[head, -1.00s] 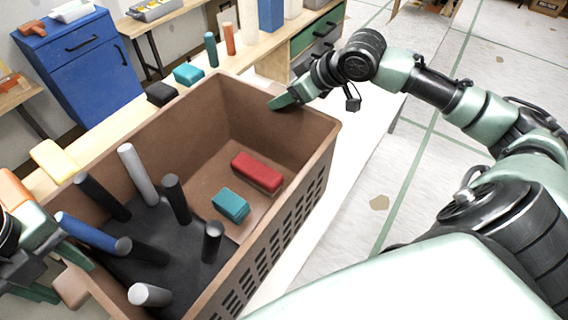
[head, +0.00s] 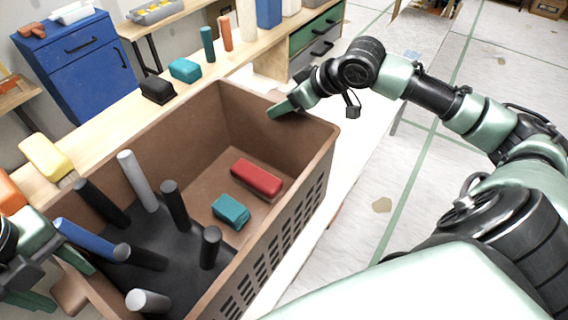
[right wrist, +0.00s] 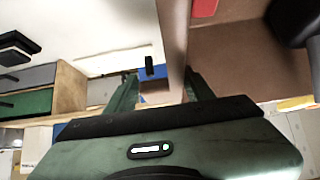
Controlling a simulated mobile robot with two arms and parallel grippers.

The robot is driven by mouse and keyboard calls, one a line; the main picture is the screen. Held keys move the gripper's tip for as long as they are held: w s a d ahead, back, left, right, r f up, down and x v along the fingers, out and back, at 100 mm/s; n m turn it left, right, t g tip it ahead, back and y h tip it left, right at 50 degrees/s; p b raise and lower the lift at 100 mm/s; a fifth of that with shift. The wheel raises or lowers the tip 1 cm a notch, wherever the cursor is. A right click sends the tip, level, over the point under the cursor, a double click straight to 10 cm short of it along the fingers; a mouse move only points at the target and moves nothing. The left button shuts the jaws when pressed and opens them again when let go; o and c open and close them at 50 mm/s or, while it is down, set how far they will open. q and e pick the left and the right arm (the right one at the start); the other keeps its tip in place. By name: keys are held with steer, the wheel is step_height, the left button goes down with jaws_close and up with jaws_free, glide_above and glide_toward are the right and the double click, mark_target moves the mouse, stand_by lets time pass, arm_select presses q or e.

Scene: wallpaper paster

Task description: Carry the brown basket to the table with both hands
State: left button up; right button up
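The brown basket (head: 225,120) fills the middle and left of the head view, over a long light table (head: 110,115). Whether its base touches the table is hidden. It holds a red block (head: 257,178), a teal block (head: 231,210) and several upright cylinders. My right gripper (head: 284,108) is at its far right rim. In the right wrist view the fingers (right wrist: 160,92) stand apart on either side of the basket wall (right wrist: 173,40), with a gap showing. My left gripper (head: 58,272) is at the near left wall, its fingers apart; its contact is unclear.
Black (head: 157,90), teal (head: 185,69) and yellow (head: 46,157) items stand on the table along the basket's far left side, with bottles (head: 208,43) beyond. A blue cabinet (head: 80,60) stands at the back left. Floor (head: 400,180) on the right is clear.

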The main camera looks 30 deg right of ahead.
arm_select(q)
steer(key=shift+o, duration=0.6)
steer(key=shift+s+f, duration=0.15)
steer(key=shift+f, duration=0.15)
arm_select(e)
steer(key=shift+o, duration=0.6)
arm_select(q)
steer(key=shift+r, duration=0.1)
